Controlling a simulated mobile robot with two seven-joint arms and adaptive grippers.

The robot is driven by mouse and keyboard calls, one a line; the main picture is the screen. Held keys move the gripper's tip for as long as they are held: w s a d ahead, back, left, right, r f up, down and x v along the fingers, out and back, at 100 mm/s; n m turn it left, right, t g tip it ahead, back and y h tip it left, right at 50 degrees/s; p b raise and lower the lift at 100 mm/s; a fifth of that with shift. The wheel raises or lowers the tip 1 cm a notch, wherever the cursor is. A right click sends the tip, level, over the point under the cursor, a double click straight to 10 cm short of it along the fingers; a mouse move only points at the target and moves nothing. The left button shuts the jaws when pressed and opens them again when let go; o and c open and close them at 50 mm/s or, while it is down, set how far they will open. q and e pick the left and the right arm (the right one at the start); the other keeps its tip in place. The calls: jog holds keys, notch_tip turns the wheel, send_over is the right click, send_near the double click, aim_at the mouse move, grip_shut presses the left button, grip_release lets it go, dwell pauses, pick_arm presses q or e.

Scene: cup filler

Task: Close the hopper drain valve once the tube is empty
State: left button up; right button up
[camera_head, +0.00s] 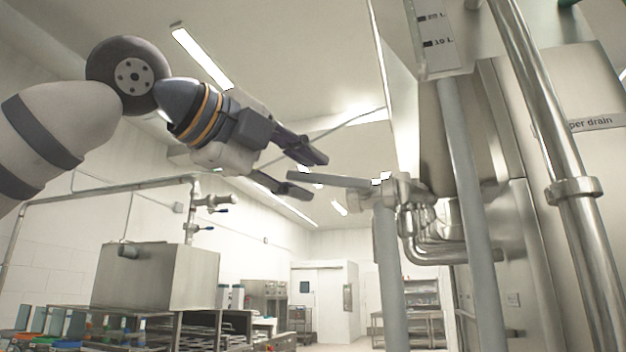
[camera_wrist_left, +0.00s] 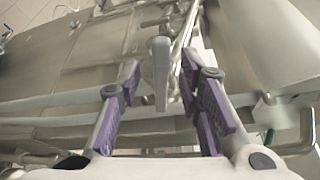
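The drain valve (camera_head: 408,192) sits on steel pipework under the hopper, right of centre in the head view. Its flat grey lever (camera_head: 335,181) points left, roughly level. My left gripper (camera_head: 314,176) is open, with one finger above and one below the lever's free end. In the left wrist view the lever (camera_wrist_left: 160,72) shows between the tips of the open fingers (camera_wrist_left: 165,95), with gaps on both sides. I see no clear contact. A litre scale (camera_head: 434,38) is at the top; the tube's fill level cannot be told. My right gripper is out of view.
A shiny steel pipe (camera_head: 560,130) and a grey upright pipe (camera_head: 468,190) stand right of the valve. A label reading "per drain" (camera_head: 597,123) is on the right panel. A steel box (camera_head: 155,275) stands on a rack lower left. Open air surrounds my left arm.

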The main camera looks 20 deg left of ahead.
pick_arm(q)
jog(key=shift+x, duration=1.2)
grip_shut()
